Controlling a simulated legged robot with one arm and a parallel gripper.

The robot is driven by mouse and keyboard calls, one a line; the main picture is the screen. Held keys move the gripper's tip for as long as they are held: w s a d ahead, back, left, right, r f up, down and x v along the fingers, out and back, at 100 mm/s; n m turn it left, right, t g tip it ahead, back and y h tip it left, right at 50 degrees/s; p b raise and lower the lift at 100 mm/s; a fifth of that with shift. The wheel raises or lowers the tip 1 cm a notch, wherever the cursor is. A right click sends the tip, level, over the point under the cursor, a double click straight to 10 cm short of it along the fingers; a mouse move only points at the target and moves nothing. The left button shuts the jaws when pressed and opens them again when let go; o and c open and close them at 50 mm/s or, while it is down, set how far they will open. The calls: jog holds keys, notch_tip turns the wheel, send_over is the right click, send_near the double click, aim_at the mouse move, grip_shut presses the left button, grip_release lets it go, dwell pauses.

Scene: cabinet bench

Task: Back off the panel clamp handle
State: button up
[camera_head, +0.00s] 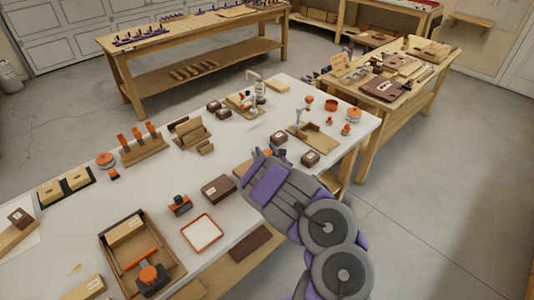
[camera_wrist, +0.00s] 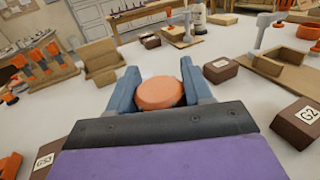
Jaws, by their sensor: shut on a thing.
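My gripper (camera_wrist: 158,72) is shut on a round orange knob (camera_wrist: 160,93), which sits between its two blue-grey fingers in the wrist view. A wooden piece (camera_head: 242,169) shows just left of the gripper. Which part is the panel clamp handle is not marked; the knob's stem and whatever it is fixed to are hidden.
A brown block (camera_wrist: 221,69) and a block marked G2 (camera_wrist: 300,122) lie right of the fingers. An open wooden box with a grey post (camera_head: 314,138) stands beyond. A wooden rack with orange handles (camera_head: 143,150) is far left.

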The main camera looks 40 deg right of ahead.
jog(key=shift+w+a+r+y, duration=0.1)
jog(key=shift+a+y, duration=0.05)
jog(key=shift+y, duration=0.15)
jog(key=o, duration=1)
jog(key=shift+w, duration=0.1)
